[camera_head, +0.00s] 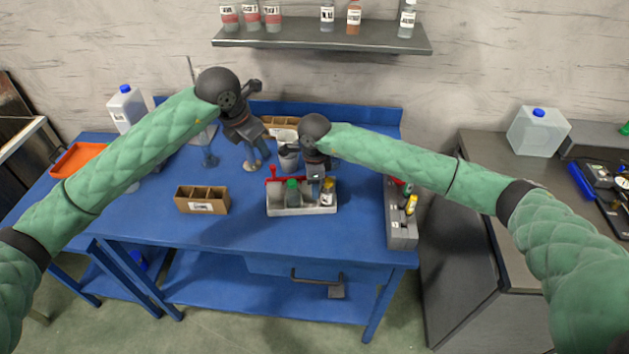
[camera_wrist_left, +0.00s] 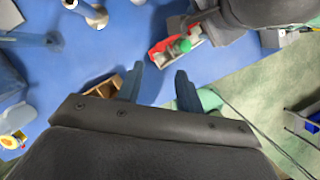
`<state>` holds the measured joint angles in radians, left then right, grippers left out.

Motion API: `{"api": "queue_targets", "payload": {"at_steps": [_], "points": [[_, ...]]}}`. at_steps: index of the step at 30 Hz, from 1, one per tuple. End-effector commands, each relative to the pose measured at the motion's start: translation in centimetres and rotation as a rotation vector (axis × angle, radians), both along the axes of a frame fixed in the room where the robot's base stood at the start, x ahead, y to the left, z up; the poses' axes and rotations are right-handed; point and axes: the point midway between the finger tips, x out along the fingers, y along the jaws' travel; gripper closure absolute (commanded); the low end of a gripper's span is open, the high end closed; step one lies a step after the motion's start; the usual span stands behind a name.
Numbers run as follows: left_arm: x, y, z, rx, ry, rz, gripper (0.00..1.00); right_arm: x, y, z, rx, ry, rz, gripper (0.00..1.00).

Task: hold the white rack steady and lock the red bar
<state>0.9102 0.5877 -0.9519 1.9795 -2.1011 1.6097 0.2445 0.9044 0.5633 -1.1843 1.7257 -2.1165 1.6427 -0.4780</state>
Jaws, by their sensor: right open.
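The white rack (camera_head: 302,211) stands on the blue table and holds a green-capped bottle (camera_head: 292,190) and a yellow-capped bottle (camera_head: 328,191). The red bar (camera_head: 272,175) shows at the rack's left and back edge; its full shape is partly hidden. The rack's red side also shows in the left wrist view (camera_wrist_left: 158,48). My right gripper (camera_head: 316,180) is open, low over the rack's back middle; contact cannot be told. My left gripper (camera_head: 257,164) is in the air to the left of and behind the rack. Its fingers are apart and empty in the left wrist view (camera_wrist_left: 159,70).
A brown divided box (camera_head: 202,200) stands left of the rack, and a grey cup (camera_head: 288,158) behind it. A grey holder (camera_head: 401,225) with bottles lies along the table's right edge. An orange tray (camera_head: 78,159) is far left. The table front is clear.

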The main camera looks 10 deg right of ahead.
Motion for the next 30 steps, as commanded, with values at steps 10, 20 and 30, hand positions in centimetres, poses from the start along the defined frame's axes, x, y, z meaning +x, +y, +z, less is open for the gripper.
{"api": "queue_targets", "payload": {"at_steps": [10,20,30], "points": [[0.0,0.0,0.0,0.0,0.0,0.0,0.72,0.0,0.0,0.0,0.0,0.0,0.0,1.0],[1.0,1.2,-2.9,-0.13,0.216,0.032,1.0,0.0,0.0,0.0,0.0,0.0,0.0,1.0],[2.9,5.0,-7.1,-0.521,0.647,0.114,1.0,0.0,0.0,0.1,0.001,-0.001,0.0,1.0]]}}
